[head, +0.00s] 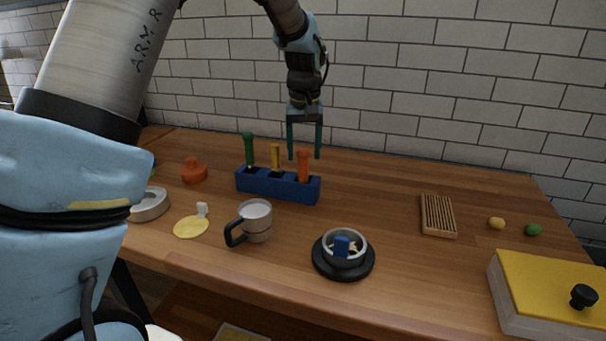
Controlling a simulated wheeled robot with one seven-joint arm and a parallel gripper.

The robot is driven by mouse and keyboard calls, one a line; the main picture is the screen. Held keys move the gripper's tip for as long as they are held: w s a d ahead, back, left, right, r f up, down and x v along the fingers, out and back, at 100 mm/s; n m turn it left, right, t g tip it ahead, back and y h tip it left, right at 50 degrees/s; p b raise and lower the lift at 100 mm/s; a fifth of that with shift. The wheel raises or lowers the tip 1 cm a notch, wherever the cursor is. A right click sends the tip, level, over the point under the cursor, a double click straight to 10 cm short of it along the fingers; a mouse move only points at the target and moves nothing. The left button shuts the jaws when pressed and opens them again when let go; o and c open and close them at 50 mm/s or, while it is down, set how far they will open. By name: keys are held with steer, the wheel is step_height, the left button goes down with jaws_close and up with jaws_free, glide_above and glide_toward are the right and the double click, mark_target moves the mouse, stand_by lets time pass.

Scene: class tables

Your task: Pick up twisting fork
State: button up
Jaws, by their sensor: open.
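No thing in view is plainly a fork. A blue holder block (255,184) on the wooden table has three upright handled tools in it: green (248,146), yellow (276,156) and orange (303,166). Their lower ends are hidden in the block, so I cannot tell whether one is the twisting fork. My gripper (304,156) points down with its two dark green fingers apart and empty. In the picture its fingertips are just at the top of the orange handle; I cannot tell the depth between them.
In front stand a grey mug (256,222) and a bowl on a black saucer (321,266) with a blue item in it. A slatted wooden board (438,216), small yellow (496,223) and green (534,230) pieces and a yellow-lidded box (545,280) lie right. A brick wall stands behind.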

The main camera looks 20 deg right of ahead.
mark_target(303, 154)
steer(key=shift+w+f+p, duration=0.2)
steer(key=shift+f+p, duration=0.15)
steer(key=shift+f, duration=1.2)
steer(key=shift+c, duration=0.2)
jaws_close()
